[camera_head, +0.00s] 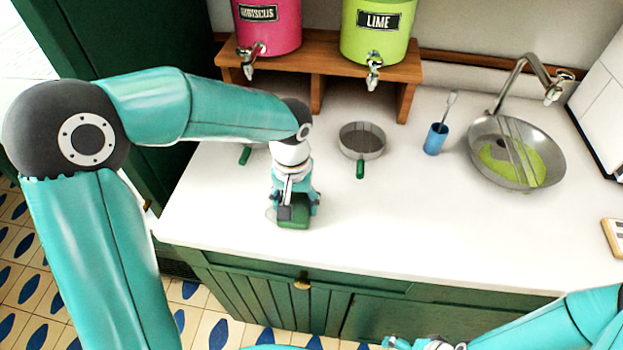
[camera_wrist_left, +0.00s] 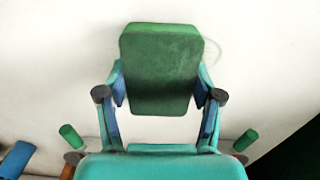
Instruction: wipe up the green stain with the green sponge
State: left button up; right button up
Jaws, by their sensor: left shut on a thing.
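My left gripper (camera_head: 294,205) is shut on the green sponge (camera_head: 293,223), low over the white counter near its front left. In the left wrist view the sponge (camera_wrist_left: 160,65) sits between the two fingers, its broad face to the camera. It looks to be at or on the counter surface; contact is hard to tell. A faint thin greyish outline, perhaps of the stain (camera_wrist_left: 215,50), shows beside the sponge; no strong green patch shows, and the area under the sponge is hidden. My right gripper (camera_head: 412,343) is partly in view at the bottom edge, its fingers unclear.
A strainer (camera_head: 361,140) with a green handle, a blue cup (camera_head: 435,139) and a metal basin (camera_head: 516,155) with green content stand behind and right. Pink (camera_head: 268,25) and lime (camera_head: 378,30) dispensers stand on a wooden shelf (camera_head: 325,60). The counter's front middle is clear.

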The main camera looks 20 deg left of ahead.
pick_arm(q)
jog(key=d, duration=0.3)
jog(key=shift+w+f, duration=0.1)
jog(key=shift+w, duration=0.3)
notch_tip(320, 180, up, 3)
jog(key=shift+s+r+p, duration=0.15)
jog(key=shift+r+p, duration=0.05)
jog(key=shift+p, duration=0.7)
jog(key=shift+r+p, duration=1.65)
jog(key=shift+r, duration=0.65)
jog(key=shift+a, duration=0.1)
